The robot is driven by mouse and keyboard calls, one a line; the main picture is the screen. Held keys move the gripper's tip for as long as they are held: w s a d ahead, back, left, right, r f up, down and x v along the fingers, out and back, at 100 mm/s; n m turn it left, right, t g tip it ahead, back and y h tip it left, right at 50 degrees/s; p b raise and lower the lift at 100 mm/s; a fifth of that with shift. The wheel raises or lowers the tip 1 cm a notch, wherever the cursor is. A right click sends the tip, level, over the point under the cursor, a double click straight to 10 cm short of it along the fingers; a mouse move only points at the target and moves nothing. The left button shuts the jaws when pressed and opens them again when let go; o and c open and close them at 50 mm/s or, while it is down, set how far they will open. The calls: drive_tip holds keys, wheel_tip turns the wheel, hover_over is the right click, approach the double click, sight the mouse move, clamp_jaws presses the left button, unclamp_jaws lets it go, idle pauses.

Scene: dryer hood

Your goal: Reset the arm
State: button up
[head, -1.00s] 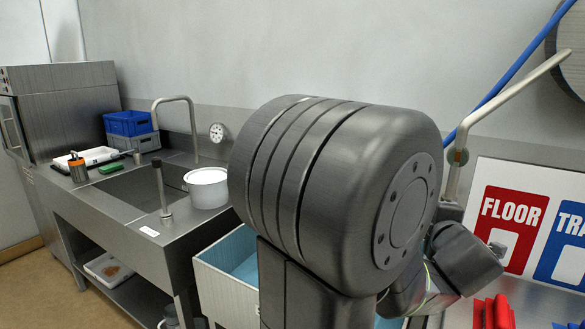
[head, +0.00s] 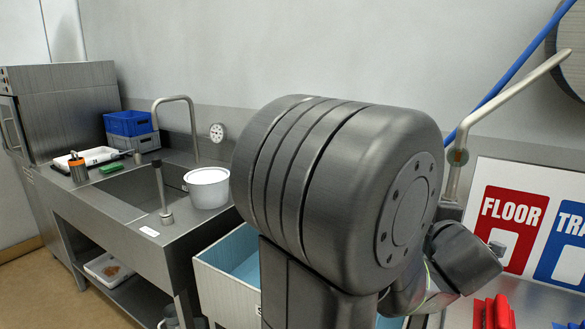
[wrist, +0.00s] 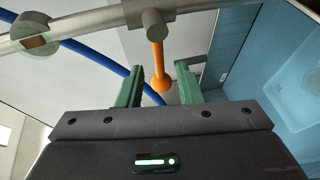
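My gripper (wrist: 160,90) shows in the wrist view with its two green fingers apart. Nothing is held between them. An orange rod with a rounded end (wrist: 161,78) hangs beyond the gap between the fingers; I cannot tell how far away it is. In the head view my arm's large dark joint fills the middle, and the gripper itself is hidden behind it or out of frame.
A steel sink counter (head: 185,234) with a white pot (head: 207,188) stands at left. A pale blue-lined bin (head: 222,283) is beside it. A metal pipe (head: 505,98) and blue hose (head: 520,62) run at right, near FLOOR (head: 508,229) and TRAY signs. Red items (head: 492,312) lie below.

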drive_tip(key=w+d+m+t+p, duration=0.1)
drive_tip(key=w+m, duration=0.1)
drive_tip(key=w, duration=0.4)
drive_tip(key=shift+w+p, duration=0.2)
drive_tip(key=shift+p, duration=0.2)
